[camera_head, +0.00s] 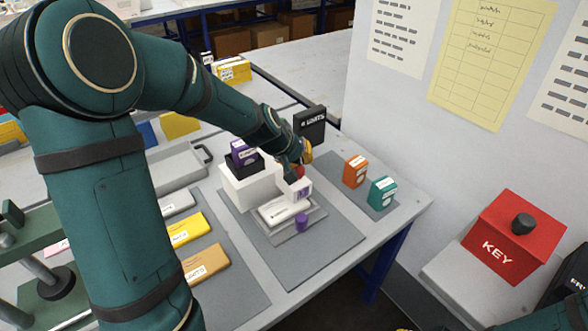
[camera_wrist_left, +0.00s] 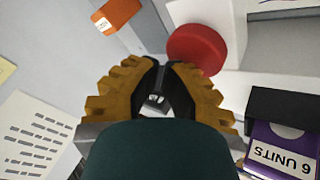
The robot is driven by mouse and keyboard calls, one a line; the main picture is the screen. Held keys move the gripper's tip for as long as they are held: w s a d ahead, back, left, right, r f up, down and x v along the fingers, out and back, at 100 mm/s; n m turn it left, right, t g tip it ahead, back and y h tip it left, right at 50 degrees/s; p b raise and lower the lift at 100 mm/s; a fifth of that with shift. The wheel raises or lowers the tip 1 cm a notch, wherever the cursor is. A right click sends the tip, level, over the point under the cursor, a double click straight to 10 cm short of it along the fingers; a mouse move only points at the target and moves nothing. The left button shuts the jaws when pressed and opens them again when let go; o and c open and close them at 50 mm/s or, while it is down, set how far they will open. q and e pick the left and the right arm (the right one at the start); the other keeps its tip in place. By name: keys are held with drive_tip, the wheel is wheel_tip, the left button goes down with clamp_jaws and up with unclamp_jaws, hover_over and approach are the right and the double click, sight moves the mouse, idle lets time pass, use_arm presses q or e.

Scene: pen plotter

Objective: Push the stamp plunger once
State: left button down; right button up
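The stamp is a white machine with a red round plunger (camera_head: 299,172) on top, standing on a grey mat. The plunger also shows in the left wrist view (camera_wrist_left: 197,49) as a red disc just beyond the fingers. My left gripper (camera_head: 306,154) has yellow ribbed fingers and is over the stamp, close to the plunger. Its fingertips (camera_wrist_left: 163,72) are together with nothing between them. I cannot tell whether they touch the plunger. Of my right arm, only a piece shows at the lower right, with a yellow bit at the bottom edge.
A purple box (camera_head: 243,153) sits in a black holder on a white block beside the stamp. An orange box (camera_head: 355,171) and a teal box (camera_head: 382,192) stand to the right. A black sign (camera_head: 310,125) stands behind. The mat's front is clear.

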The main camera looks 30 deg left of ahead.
sight(300, 167)
use_arm(q)
drive_tip(key=shift+f, duration=1)
idle(0.9)
drive_tip(key=shift+r, duration=0.1)
drive_tip(key=shift+r+p, duration=1.1)
drive_tip(key=shift+r, duration=0.25)
wheel_tip(300, 167, up, 5)
drive_tip(key=p, duration=0.4)
drive_tip(key=shift+p, duration=0.3)
idle(0.5)
